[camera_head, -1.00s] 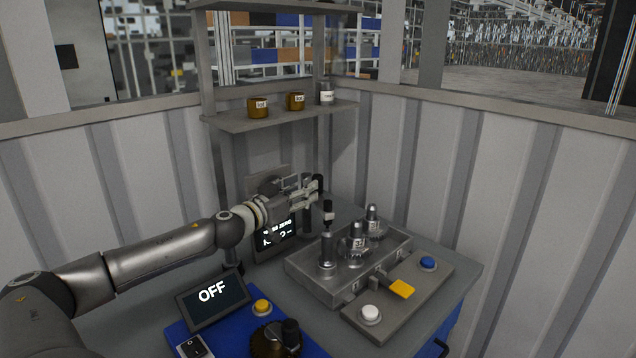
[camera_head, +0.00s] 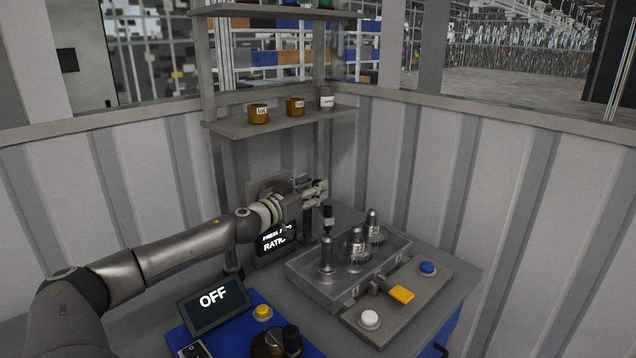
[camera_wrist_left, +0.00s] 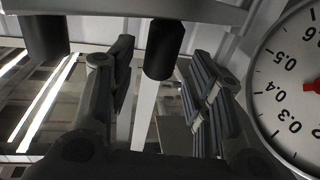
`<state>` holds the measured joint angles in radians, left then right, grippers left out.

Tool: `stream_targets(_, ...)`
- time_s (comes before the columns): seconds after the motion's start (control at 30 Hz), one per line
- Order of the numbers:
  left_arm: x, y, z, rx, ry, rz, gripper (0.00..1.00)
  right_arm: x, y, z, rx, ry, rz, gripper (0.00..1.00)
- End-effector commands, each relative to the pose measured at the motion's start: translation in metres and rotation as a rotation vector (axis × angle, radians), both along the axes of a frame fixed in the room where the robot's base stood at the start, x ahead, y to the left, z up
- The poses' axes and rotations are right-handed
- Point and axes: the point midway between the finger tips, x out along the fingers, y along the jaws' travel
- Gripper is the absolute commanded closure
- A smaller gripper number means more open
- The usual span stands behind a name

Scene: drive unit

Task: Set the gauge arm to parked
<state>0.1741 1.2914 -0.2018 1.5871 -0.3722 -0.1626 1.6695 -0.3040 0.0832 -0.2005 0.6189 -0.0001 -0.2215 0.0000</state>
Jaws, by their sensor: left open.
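My left gripper (camera_head: 317,193) is in front of the back panel, above the grey tray (camera_head: 300,277). In the left wrist view its fingers (camera_wrist_left: 157,60) are apart, with nothing held. A dark cylinder (camera_wrist_left: 165,48) shows between the fingertips; I cannot tell if it touches them. Another dark cylinder (camera_wrist_left: 42,35) and a grey bar (camera_wrist_left: 210,10) are near it; which part is the gauge arm is unclear. A white dial (camera_wrist_left: 290,85) with a red centre is at the right. A dark-topped rod (camera_head: 328,217) stands below the gripper. My right gripper is not in view.
The tray holds upright posts with gears (camera_head: 357,250). A plate with a yellow lever (camera_head: 401,294), blue button (camera_head: 428,268) and white button (camera_head: 369,320) is in front. The "OFF" screen (camera_head: 213,298) stands left. A shelf (camera_head: 280,118) with small containers is above.

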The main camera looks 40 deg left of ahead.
Motion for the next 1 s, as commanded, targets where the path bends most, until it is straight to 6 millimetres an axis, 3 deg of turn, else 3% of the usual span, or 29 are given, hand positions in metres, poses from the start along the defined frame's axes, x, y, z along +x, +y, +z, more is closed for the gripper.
stream_targets(0.4, 0.025, 0.003, 0.002, -0.002, -0.002, 0.001, 0.53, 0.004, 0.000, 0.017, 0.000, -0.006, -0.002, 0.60)
stream_targets(0.87, 0.030, 0.002, 0.000, 0.001, 0.001, -0.002, 0.53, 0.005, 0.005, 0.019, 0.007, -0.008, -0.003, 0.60)
stream_targets(1.0, 0.030, 0.002, 0.000, 0.001, 0.001, -0.002, 0.67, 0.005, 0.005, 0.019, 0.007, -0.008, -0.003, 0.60)
